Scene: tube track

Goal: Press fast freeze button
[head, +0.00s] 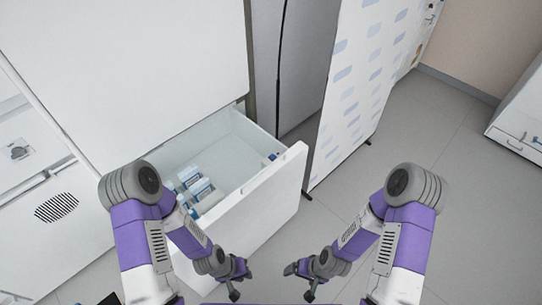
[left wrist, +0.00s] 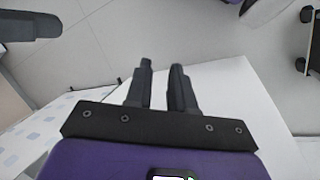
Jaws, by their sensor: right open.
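I cannot make out a fast freeze button in either view. A tall white cabinet (head: 125,60) stands at the upper left, and its white drawer (head: 292,180) is pulled out. My left gripper (head: 240,280) is in front of the drawer, low in the head view. Its two fingers (left wrist: 162,66) show a narrow gap with nothing between them in the left wrist view. My right gripper (head: 300,282) is open and empty, to the right of the left one and apart from it.
Several blue-and-white boxes (head: 200,190) lie in the drawer's left part. A white panel with blue marks (head: 355,80) stands right of the drawer. A white unit (head: 520,110) is at the far right. Grey floor (head: 460,200) is clear on the right.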

